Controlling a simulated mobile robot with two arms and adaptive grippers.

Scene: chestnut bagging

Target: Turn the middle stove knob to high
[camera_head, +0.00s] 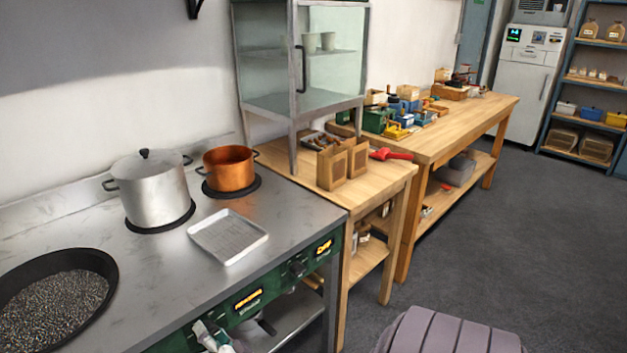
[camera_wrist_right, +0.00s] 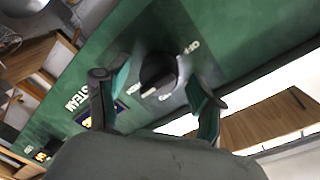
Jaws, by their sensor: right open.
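The stove (camera_head: 185,265) has a green front panel (camera_head: 275,288) with lit amber displays. In the right wrist view a round black knob (camera_wrist_right: 158,72) sits on this panel (camera_wrist_right: 225,35), with "OFF" lettering to its upper right and "STEAM" to its left. A pale mark shows at the knob's lower left edge; its exact setting is unclear. My right gripper (camera_wrist_right: 158,90) is open, its two fingers on either side of the knob with gaps. In the head view my right gripper (camera_head: 212,337) is at the panel's lower left, its knob hidden. My left gripper is not in view.
Another knob (camera_head: 297,268) is farther right on the panel. A wooden table (camera_head: 385,180) adjoins the stove. Floor is open at right.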

